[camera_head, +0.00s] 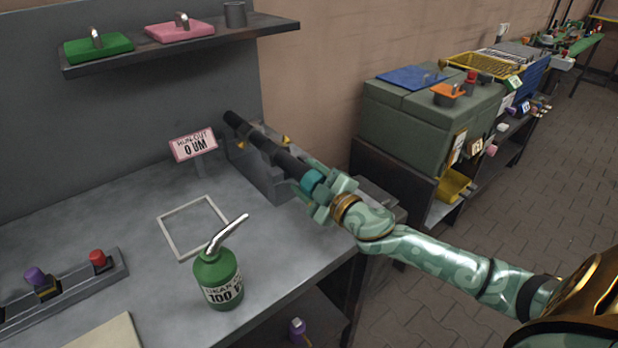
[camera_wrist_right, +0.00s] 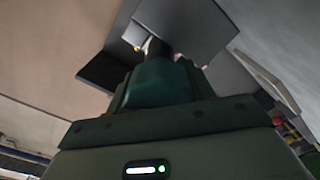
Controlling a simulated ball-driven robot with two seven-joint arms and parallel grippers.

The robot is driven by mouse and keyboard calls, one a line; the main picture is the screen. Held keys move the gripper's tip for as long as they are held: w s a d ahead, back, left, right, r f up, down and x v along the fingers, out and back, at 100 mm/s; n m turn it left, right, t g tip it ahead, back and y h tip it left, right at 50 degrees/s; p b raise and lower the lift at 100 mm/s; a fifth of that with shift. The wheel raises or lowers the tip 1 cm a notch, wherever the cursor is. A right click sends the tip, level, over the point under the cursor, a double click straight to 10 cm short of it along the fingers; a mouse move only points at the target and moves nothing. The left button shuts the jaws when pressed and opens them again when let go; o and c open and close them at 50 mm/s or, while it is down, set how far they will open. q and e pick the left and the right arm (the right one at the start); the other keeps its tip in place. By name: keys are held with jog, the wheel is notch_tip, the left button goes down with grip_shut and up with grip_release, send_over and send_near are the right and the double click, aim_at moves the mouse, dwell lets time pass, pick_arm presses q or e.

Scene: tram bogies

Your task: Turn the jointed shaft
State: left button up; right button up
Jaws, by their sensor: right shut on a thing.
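The jointed shaft (camera_head: 262,144) is a dark rod lying in a grey stand (camera_head: 258,176) with small yellow-orange clamps, near the back right of the bench. My right gripper (camera_head: 318,188) is shut on the shaft's near end, where a teal part (camera_head: 312,181) shows between the fingers. In the right wrist view, a dark end of the shaft (camera_wrist_right: 156,47) shows beyond the gripper (camera_wrist_right: 160,82), and the grip itself is mostly hidden. A pink sign (camera_head: 193,145) reading "RUN-OUT 0 UM" stands left of the shaft. My left gripper is not in view.
A green oil can (camera_head: 217,279) with a bent spout stands on the bench (camera_head: 150,241) near a white square frame (camera_head: 164,227). A grey rack (camera_head: 70,293) holds purple and red knobs at left. A shelf (camera_head: 160,48) hangs above. A green cabinet (camera_head: 420,127) stands right of the bench.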

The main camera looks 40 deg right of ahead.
jog(key=n+p, duration=0.2)
jog(key=n, duration=0.5)
jog(key=n+p, duration=0.1)
jog(key=n, duration=0.2)
jog(key=shift+f+n, duration=0.2)
jog(key=shift+n, duration=0.1)
jog(key=shift+a+n+p, duration=0.1)
jog(key=shift+n+p, duration=0.2)
jog(key=o, duration=1)
jog(key=shift+s, duration=0.15)
jog(key=s, duration=0.5)
jog(key=s+d, duration=0.1)
jog(key=s, duration=0.4)
jog(key=s+b, duration=0.1)
jog(key=s, duration=0.5)
jog(key=shift+d, duration=0.2)
